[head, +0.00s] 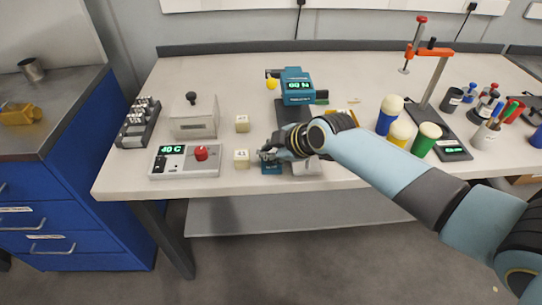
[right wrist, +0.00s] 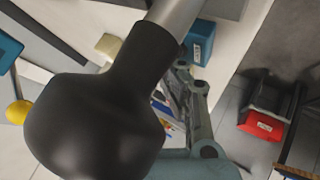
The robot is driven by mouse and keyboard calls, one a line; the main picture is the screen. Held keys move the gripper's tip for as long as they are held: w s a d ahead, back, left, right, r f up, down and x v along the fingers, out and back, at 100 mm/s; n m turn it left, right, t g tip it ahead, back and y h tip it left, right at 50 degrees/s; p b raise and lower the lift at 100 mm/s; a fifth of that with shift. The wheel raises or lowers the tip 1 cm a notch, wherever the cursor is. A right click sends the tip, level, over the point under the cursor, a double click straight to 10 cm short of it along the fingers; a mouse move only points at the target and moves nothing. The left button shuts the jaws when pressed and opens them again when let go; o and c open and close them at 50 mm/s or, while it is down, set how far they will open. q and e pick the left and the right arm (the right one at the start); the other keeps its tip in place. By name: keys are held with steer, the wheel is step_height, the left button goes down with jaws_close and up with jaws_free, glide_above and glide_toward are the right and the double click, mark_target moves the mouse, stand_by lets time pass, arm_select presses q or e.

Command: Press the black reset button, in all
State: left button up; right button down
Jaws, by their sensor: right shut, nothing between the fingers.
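My right gripper (head: 268,154) reaches in from the right and is shut and empty, low over the front middle of the bench. It is just above a small teal block (head: 271,168) near the front edge; I cannot tell whether they touch. In the right wrist view the grey fingers (right wrist: 190,105) are partly hidden by a large black knob (right wrist: 95,110) on a metal rod. A teal gauge (head: 296,85) with a green display stands behind the gripper. I cannot make out a black reset button; it may be hidden or too small. My left gripper is out of view.
A grey control box (head: 185,173) with a red knob and a box with a black knob (head: 193,130) stand at left. The back left bench is clear.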

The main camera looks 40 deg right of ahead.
steer(key=shift+r+p, duration=0.55)
steer(key=shift+r, duration=0.15)
steer(key=shift+r, duration=0.1)
step_height(320, 180, up, 5)
steer(key=p, duration=0.4)
steer(key=shift+p, duration=0.35)
